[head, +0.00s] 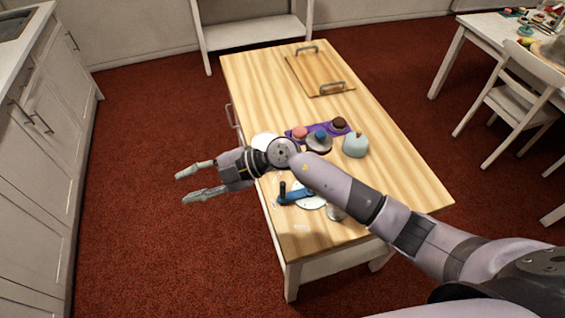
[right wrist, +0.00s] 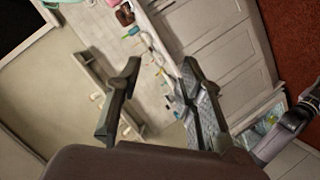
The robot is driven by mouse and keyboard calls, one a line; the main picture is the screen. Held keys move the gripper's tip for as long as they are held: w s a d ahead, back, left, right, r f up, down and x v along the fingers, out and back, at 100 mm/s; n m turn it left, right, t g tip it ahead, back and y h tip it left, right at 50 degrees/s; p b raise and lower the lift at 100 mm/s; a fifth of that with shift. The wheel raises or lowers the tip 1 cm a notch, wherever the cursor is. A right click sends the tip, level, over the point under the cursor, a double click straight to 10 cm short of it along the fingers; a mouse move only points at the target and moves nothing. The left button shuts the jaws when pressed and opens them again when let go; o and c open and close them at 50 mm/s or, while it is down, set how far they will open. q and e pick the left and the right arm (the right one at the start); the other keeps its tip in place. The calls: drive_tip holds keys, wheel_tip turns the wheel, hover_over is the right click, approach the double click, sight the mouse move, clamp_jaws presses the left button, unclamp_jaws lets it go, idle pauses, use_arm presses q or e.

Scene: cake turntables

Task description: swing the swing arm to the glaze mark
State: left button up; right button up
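The swing arm (head: 295,195) looks like a blue bar with a dark upright knob at its left end. It lies over a white round plate (head: 312,203) near the front of the wooden table. My right forearm passes over this area and hides part of it. The glaze mark cannot be made out in either view. My right gripper (head: 188,183) is open and empty, out past the table's left edge and away from the swing arm. Its spread fingers also show in the right wrist view (right wrist: 160,75), with nothing between them. My left gripper is not in view.
A wooden tray (head: 318,75) with handles lies at the far end. White cabinets (head: 45,120) stand left; floor between is clear.

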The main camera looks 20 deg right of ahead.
drive_tip(key=d+f+g+h, duration=0.2)
drive_tip(key=d+f+h, duration=0.2)
drive_tip(key=m+h, duration=0.2)
drive_tip(key=h, duration=0.8)
hover_over(283, 183)
drive_tip(key=f, duration=0.3)
drive_tip(key=shift+a+f, duration=0.2)
drive_tip(key=shift+a, duration=0.05)
drive_tip(key=shift+d+f, duration=0.1)
drive_tip(key=shift+d, duration=0.2)
wheel_tip(283, 183, down, 10)
drive_tip(key=b, duration=0.7)
drive_tip(key=shift+a+r, duration=0.1)
drive_tip(key=shift+r, duration=0.4)
drive_tip(key=shift+c, duration=0.6)
clamp_jaws()
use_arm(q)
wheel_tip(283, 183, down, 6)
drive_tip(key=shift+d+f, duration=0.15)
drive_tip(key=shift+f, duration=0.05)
use_arm(e)
drive_tip(key=shift+s, duration=0.1)
